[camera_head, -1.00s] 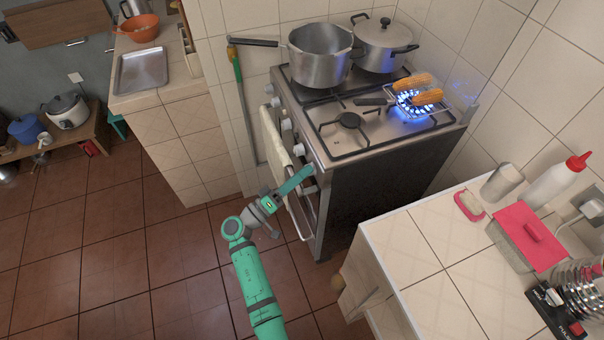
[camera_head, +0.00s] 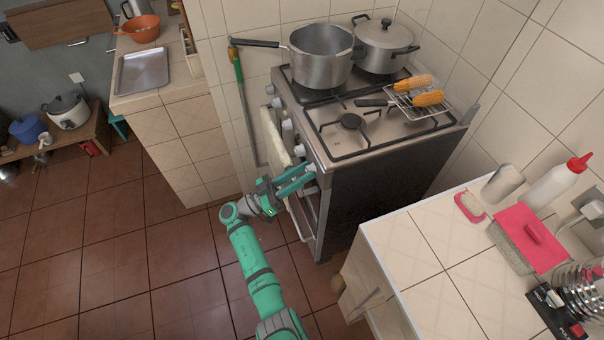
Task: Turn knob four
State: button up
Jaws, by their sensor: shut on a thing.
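The stove (camera_head: 375,170) carries a row of white knobs along its front edge. My gripper (camera_head: 306,177) is at the near end of this row, shut on the nearest knob (camera_head: 311,168). The fingers partly hide this knob, so its exact angle cannot be told. Another knob (camera_head: 299,150) just beyond it is free, and more knobs (camera_head: 287,124) follow towards the wall. No flame shows at the burner under the wire grill (camera_head: 432,108), which holds two corn cobs (camera_head: 428,98).
An open pot (camera_head: 320,65) and a lidded pot (camera_head: 384,50) stand on the back of the stove. A tiled counter (camera_head: 400,248) stands at the right. The floor at the left is clear.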

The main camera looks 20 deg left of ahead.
jog(key=shift+m, duration=0.4)
jog(key=shift+d+f, duration=0.1)
jog(key=shift+d, duration=0.05)
jog(key=o, duration=1.1)
jog(key=shift+w, duration=0.1)
jog(key=shift+c, duration=0.2)
jog(key=shift+s+a, duration=0.3)
jog(key=shift+a, duration=0.1)
jog(key=v, duration=1)
jog(key=shift+f, duration=0.2)
